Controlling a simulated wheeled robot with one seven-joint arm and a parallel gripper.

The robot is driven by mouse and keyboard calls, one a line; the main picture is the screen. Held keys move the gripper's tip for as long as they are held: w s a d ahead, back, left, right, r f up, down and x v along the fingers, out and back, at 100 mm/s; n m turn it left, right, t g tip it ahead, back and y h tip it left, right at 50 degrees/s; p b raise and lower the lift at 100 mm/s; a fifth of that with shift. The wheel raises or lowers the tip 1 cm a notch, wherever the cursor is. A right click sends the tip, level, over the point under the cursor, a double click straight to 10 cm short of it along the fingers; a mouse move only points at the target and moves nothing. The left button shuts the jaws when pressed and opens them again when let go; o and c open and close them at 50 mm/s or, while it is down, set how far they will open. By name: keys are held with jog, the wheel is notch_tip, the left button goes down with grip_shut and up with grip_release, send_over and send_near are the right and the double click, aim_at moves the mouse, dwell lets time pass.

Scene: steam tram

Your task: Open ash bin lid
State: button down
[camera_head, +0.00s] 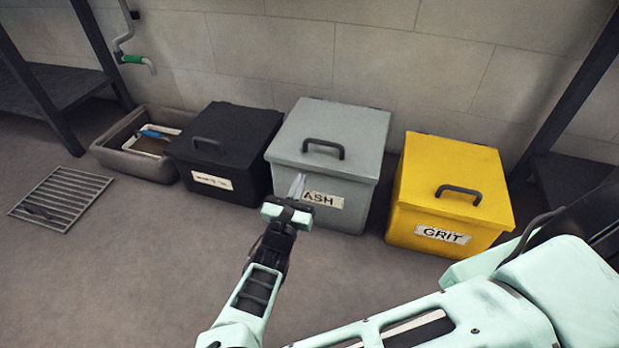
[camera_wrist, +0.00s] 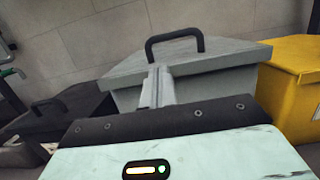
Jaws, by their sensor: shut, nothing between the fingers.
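The grey ash bin (camera_head: 335,190) stands against the wall with a white "ASH" label on its front. Its lid (camera_head: 332,125) is closed, with a dark handle (camera_head: 323,148) on top near the front edge. In the wrist view the lid (camera_wrist: 215,62) and the arched handle (camera_wrist: 175,40) are ahead, above the fingertips. My gripper (camera_head: 298,184) is shut and empty, in front of the bin beside the label and below the handle. In the wrist view my gripper (camera_wrist: 157,80) overlaps the bin's front. I cannot tell whether it touches the bin.
A black bin (camera_head: 222,150) stands left of the ash bin and a yellow grit bin (camera_head: 450,190) stands right. A grey basin (camera_head: 135,158) sits at the far left under a green-handled tap (camera_head: 135,60). A floor grate (camera_head: 62,198) lies front left. The floor (camera_head: 130,270) in front is clear.

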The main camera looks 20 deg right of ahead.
aim_at(310, 162)
jog(key=b+x, duration=0.3)
jog(key=x, duration=0.5)
jog(key=shift+d+f+b, duration=0.1)
jog(key=shift+b, duration=0.3)
jog(key=shift+w+d, duration=0.15)
jog(key=shift+w, duration=0.15)
jog(key=shift+r, duration=0.25)
